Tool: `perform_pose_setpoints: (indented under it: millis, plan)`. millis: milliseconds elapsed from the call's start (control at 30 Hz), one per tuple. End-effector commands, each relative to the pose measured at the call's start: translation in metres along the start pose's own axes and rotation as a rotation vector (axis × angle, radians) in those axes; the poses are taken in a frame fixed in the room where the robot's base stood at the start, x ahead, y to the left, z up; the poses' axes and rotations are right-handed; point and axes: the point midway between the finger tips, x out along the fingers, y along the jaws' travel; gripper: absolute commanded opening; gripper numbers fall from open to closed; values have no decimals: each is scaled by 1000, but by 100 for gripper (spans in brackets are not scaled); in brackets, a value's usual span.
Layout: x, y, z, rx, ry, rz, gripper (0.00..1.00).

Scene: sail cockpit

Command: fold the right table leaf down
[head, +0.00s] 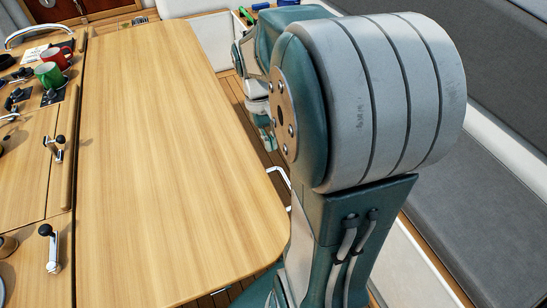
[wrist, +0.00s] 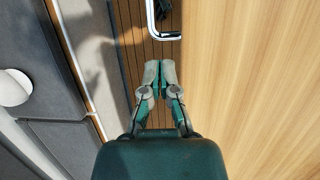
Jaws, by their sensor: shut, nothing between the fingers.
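The right table leaf (head: 170,150) is a broad, pale wooden panel with rounded corners, lying raised and flat beside the table's middle part. In the wrist view the leaf (wrist: 260,90) fills the right side. My gripper (wrist: 159,66) is shut and empty, its fingertips together over the slatted floor, just left of the leaf's edge and apart from it. A bent metal bar (wrist: 165,38) sticks out past the leaf's edge beyond the fingertips. In the head view the gripper (head: 268,140) is partly hidden by my arm, right of the leaf.
A red mug (head: 56,57), a green mug (head: 50,75) and several metal fittings stand left of the leaf. A winch handle (head: 48,245) is on the table's left part. A grey cushioned bench (head: 490,200) runs along the right. The leaf's top is clear.

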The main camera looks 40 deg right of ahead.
Motion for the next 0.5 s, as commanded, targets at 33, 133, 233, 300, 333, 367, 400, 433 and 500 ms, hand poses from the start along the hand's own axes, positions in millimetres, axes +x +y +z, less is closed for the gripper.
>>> perform_pose_setpoints:
  millis: [33, 133, 233, 300, 333, 367, 400, 433, 500]
  plan:
    - [10, 0, 1, 0, -5, -1, 0]
    - [27, 0, 1, 0, -3, -1, 0]
    - [40, 0, 0, 0, -3, 0, 0]
    - [46, 0, 0, 0, -1, 0, 0]
    - [48, 0, 0, 0, -1, 0, 0]
    - [49, 0, 0, 0, -1, 0, 0]
    - [50, 0, 0, 0, -1, 0, 0]
    - [51, 0, 0, 0, 0, 0, 0]
    - [51, 0, 0, 0, 1, 0, 0]
